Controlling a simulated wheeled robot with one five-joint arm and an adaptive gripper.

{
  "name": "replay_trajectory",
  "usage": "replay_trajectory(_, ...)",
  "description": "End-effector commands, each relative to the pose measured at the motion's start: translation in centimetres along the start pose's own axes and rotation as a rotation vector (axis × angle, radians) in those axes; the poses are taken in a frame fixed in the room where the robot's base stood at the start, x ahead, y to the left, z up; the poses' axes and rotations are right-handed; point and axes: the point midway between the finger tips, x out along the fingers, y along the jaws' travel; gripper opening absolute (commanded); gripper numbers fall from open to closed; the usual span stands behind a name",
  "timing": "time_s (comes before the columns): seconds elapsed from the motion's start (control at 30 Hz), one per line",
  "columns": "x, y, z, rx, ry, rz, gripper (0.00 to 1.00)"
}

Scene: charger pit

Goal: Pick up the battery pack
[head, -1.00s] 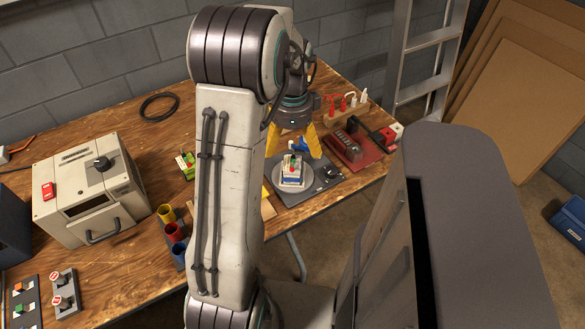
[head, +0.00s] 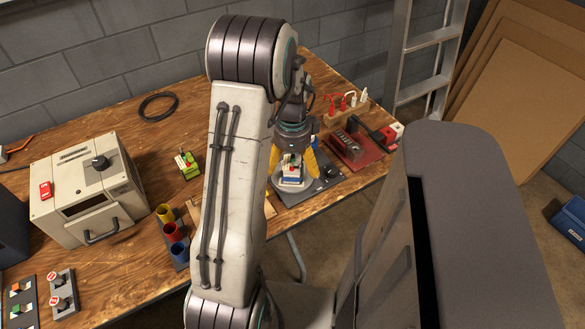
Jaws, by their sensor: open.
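The battery pack (head: 292,173) is a small white and blue block with red and green details on top. It sits on a round grey plate on a dark device (head: 316,187) near the front edge of the wooden bench. My gripper (head: 293,175) points down over it with its yellow fingers open, one on each side of the pack. I cannot tell whether the fingers touch it. The gripper hides part of the plate and the pack's upper part.
A similar green and white block (head: 187,166) stands left of my arm. Coloured cups (head: 172,235) and a beige box machine (head: 88,190) are further left. A red-based device (head: 354,147) and a rack with red and white pieces (head: 346,108) stand to the right.

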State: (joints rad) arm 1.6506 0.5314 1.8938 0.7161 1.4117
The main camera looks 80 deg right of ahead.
Motion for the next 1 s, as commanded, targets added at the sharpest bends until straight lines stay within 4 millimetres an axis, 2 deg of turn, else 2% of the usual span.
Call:
replay_trajectory(0.27,0.10,0.01,0.01,0.000,0.000,0.000,0.97)
replay_trajectory(1.0,0.11,0.13,0.02,0.000,-0.001,0.004,0.30)
